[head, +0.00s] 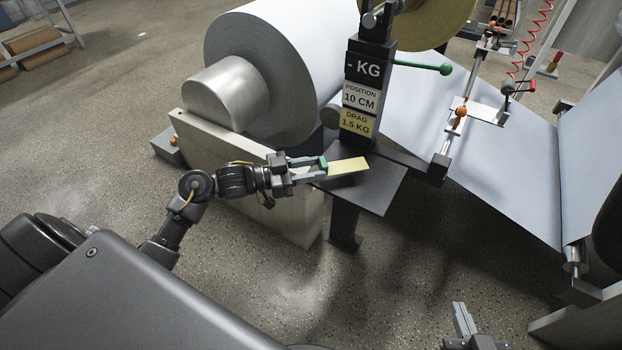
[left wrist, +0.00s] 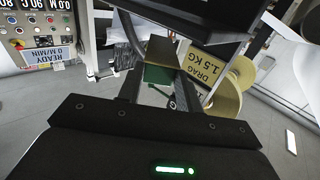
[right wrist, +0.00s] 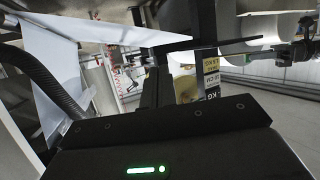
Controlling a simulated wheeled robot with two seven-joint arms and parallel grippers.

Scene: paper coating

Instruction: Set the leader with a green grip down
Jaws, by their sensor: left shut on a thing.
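The leader is a flat tan strip (head: 348,166) with a green grip (head: 323,165) at its left end. My left gripper (head: 318,167) is shut on the green grip. The strip extends to the right over the dark shelf (head: 372,194) below the black post; I cannot tell whether it touches the shelf. In the left wrist view the green grip (left wrist: 158,75) sits between the fingers, with the tan leader (left wrist: 162,50) beyond it. My right gripper (head: 462,322) is at the bottom edge of the head view, away from the leader; its jaw opening is unclear.
A black post with a drag label (head: 357,123) rises behind the shelf. A large white paper roll (head: 262,75) stands to the left, and a pale web (head: 490,110) runs to the right. A green-knobbed lever (head: 443,69) sticks out from the post. The front of the shelf is bare.

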